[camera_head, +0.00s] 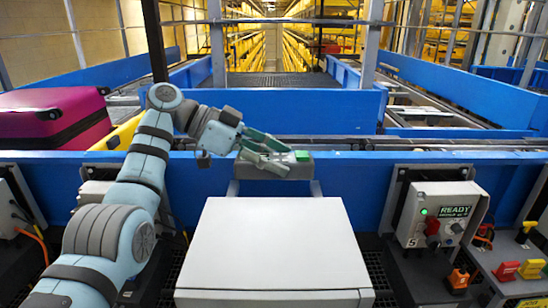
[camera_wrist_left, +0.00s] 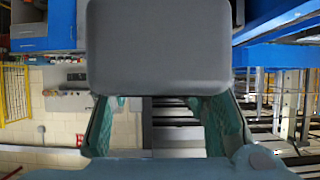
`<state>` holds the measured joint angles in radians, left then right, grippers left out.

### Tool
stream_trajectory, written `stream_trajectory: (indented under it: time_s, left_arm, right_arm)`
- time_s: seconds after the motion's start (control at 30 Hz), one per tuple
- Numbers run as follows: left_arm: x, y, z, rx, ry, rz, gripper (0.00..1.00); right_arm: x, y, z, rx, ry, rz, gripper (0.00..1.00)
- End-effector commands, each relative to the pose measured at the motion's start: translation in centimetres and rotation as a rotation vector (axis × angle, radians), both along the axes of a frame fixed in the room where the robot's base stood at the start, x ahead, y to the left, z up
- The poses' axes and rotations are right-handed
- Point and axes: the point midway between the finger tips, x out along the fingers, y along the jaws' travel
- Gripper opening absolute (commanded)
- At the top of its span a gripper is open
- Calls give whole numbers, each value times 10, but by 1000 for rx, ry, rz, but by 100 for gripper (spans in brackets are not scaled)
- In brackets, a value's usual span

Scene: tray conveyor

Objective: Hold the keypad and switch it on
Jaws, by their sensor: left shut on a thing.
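The keypad (camera_head: 301,170) is a grey box with a green button (camera_head: 302,156) on top, in front of the blue wall behind the white surface in the head view. My left gripper (camera_head: 280,159) reaches it from the left, with its teal fingers shut on it. In the left wrist view the keypad (camera_wrist_left: 158,45) is a large plain grey face beyond the two fingers (camera_wrist_left: 160,105). The button is not visible there. Whether the keypad still touches its support is unclear. My right gripper is in neither view.
A white box-like top (camera_head: 270,240) fills the front middle, clear of objects. A control box with a READY label (camera_head: 437,215) stands right, near red and yellow switches (camera_head: 507,270). A magenta suitcase (camera_head: 45,118) lies at left. Blue conveyor walls (camera_head: 285,112) run behind.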

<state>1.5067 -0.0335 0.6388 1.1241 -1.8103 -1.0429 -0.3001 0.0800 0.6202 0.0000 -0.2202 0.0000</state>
Motion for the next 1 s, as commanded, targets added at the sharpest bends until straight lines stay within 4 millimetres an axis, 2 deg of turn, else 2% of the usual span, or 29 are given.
stream_trajectory:
  time_s: [0.4,1.0]
  left_arm:
    - [0,0,-63,-1,0,0,7]
    - [0,0,-151,0,1,0,7]
  right_arm:
    - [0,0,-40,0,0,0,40]
    - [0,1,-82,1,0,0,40]
